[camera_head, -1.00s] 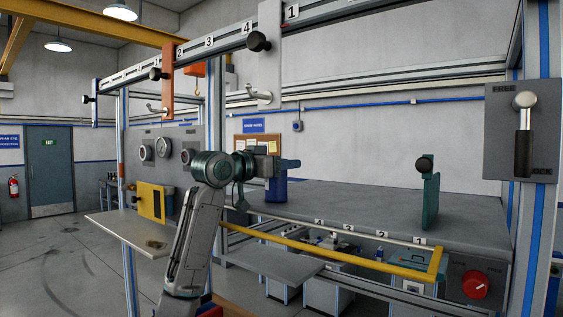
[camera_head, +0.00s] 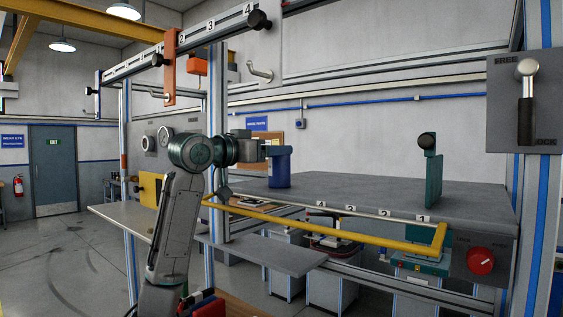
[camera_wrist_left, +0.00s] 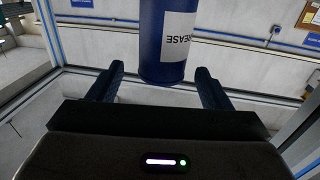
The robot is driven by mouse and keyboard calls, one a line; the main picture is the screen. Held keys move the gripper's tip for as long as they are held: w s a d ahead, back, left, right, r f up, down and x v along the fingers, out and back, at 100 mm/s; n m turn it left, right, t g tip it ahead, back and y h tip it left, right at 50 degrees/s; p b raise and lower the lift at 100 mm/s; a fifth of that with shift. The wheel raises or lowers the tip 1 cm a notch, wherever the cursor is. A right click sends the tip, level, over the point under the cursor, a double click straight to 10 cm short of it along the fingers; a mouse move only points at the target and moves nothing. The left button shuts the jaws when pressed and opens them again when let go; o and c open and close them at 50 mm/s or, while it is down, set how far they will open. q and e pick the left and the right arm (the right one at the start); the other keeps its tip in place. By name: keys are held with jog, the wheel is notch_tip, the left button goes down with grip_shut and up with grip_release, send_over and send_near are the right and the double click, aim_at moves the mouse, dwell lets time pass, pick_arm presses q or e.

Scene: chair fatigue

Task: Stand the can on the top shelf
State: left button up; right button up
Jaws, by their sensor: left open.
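The can (camera_head: 280,170) is a dark blue cylinder that appears to stand upright on the grey top surface (camera_head: 350,190), near its left end. In the left wrist view the can (camera_wrist_left: 165,55) shows a white label with upside-down lettering reading "EASE", partly cut off. My left gripper (camera_head: 264,151) is level with the can's upper part, coming from the left. Its two fingers (camera_wrist_left: 158,80) are spread apart, with a gap on each side of the can. My right gripper is not in view.
A yellow rail (camera_head: 330,235) runs along the front of the grey surface. A green upright plate with a black knob (camera_head: 432,180) stands at its right. A lower grey shelf (camera_head: 265,256) lies below. An orange hanging bracket (camera_head: 170,70) is above left. The middle of the grey surface is clear.

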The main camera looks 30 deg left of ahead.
pick_arm(q)
jog(key=b+v, duration=0.3)
jog(key=v, duration=0.3)
jog(key=shift+s, duration=0.35)
jog(key=shift+a, duration=0.1)
dwell(1.0)
